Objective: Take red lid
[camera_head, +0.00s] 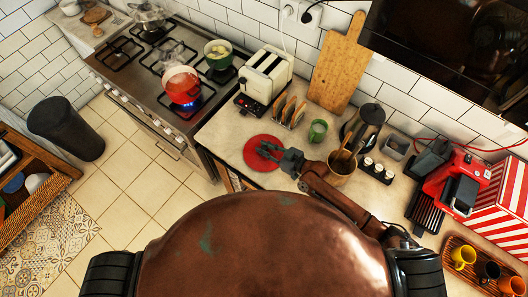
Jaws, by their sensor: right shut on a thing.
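The red lid (254,157) is a flat round disc at the counter's front edge, below the toaster. My right gripper (271,152) comes in from the right and reaches over the lid's right part. It is shut on the lid; its fingers hide part of it. Whether the lid is lifted off the counter cannot be told. A red pot (182,88) steams on the stove over a blue flame. My left gripper is not in view.
A toast rack (290,112), a green cup (317,131) and a utensil pot (341,168) stand close behind and right of my right gripper. The toaster (266,75) and a cutting board (340,65) are at the wall. Bare counter lies left of the lid.

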